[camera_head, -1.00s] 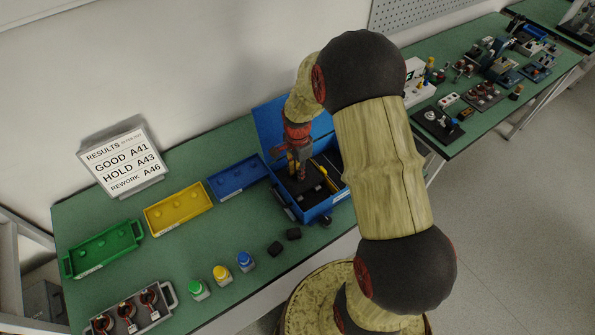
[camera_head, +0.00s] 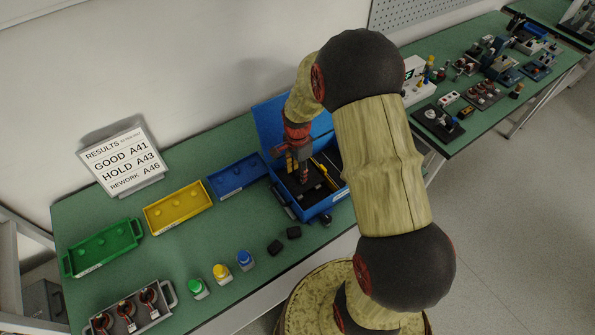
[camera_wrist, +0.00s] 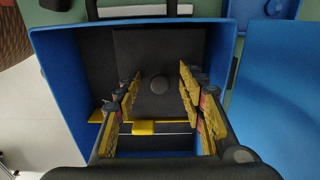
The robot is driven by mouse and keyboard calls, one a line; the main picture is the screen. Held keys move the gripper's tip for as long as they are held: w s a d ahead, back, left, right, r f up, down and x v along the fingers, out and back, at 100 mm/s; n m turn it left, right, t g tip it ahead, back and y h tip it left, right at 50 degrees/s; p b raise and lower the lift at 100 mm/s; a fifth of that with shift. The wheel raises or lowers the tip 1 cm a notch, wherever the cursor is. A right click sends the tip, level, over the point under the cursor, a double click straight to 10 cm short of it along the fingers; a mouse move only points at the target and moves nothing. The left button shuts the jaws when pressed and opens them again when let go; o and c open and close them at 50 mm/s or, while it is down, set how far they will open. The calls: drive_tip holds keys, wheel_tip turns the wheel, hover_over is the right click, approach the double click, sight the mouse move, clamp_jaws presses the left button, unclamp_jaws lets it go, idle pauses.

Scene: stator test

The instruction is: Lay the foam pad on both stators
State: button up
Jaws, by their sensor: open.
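A blue case (camera_head: 322,208) stands open on the green bench, its lid raised at the back. In the wrist view, a dark square foam pad (camera_wrist: 135,48) with a round knob (camera_wrist: 159,84) lies inside the case (camera_wrist: 55,75). My gripper (camera_wrist: 159,74) is open above the pad, with its yellow fingers on either side of the knob. I cannot tell whether they touch the pad. In the head view, my gripper (camera_head: 298,177) reaches down into the case. No stator shows clearly inside the case; whatever lies under the pad is hidden.
A grey tray (camera_head: 153,320) holding copper-wound parts stands at the front left. Green (camera_head: 103,247), yellow (camera_head: 178,208) and blue (camera_head: 237,177) bins line the bench left of the case. Coloured buttons (camera_head: 221,273) and black blocks (camera_head: 275,247) stand in front.

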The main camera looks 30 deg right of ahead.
wheel_tip(320, 180, up, 12)
idle(0.6)
idle(0.8)
